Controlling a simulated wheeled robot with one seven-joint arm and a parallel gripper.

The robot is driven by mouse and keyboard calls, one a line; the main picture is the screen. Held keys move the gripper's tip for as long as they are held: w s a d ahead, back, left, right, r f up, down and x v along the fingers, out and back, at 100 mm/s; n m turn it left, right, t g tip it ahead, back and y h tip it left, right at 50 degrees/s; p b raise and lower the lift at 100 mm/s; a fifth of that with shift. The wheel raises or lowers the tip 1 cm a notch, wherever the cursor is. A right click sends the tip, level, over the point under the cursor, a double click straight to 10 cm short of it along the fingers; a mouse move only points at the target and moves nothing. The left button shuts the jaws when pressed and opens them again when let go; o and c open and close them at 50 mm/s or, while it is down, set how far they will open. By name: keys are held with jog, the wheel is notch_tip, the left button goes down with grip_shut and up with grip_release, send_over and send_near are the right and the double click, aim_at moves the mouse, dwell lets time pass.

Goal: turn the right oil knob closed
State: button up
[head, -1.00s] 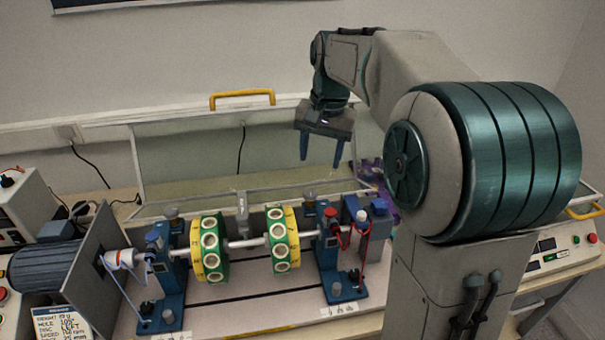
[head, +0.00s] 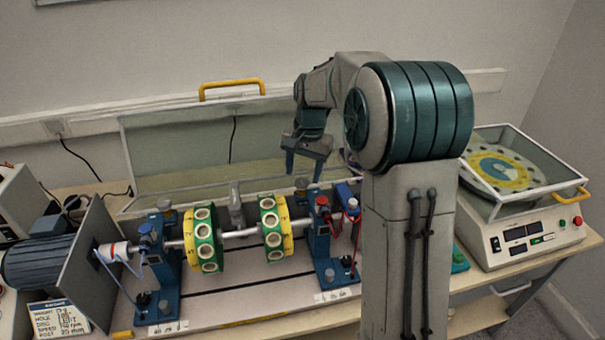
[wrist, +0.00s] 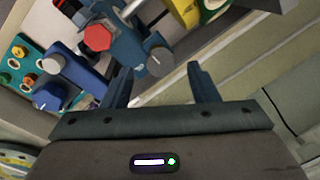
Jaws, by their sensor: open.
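The right bearing stand (head: 322,240) is blue, with a red knob (head: 322,200) on top and a small grey knob (head: 301,184) behind it. In the wrist view the red hexagonal knob (wrist: 97,38) is left of my gripper (wrist: 160,72), and the grey knob (wrist: 160,60) appears between the fingertips. No label shows which one is the oil knob. My gripper (head: 304,171) is open and empty, fingers pointing down, above and behind the stand. No contact with either knob is visible.
The shaft carries two green and yellow discs (head: 205,240). The left stand (head: 165,275) has a blue knob on top. An open clear cover (head: 180,150) with a yellow handle stands behind. A balance machine (head: 520,200) is at the right. My arm column hides part of the bench.

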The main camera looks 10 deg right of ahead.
aim_at(302, 183)
jog(key=shift+a+f, duration=0.1)
jog(key=shift+f, duration=1)
jog(key=c, duration=1)
jog(key=shift+o, duration=0.2)
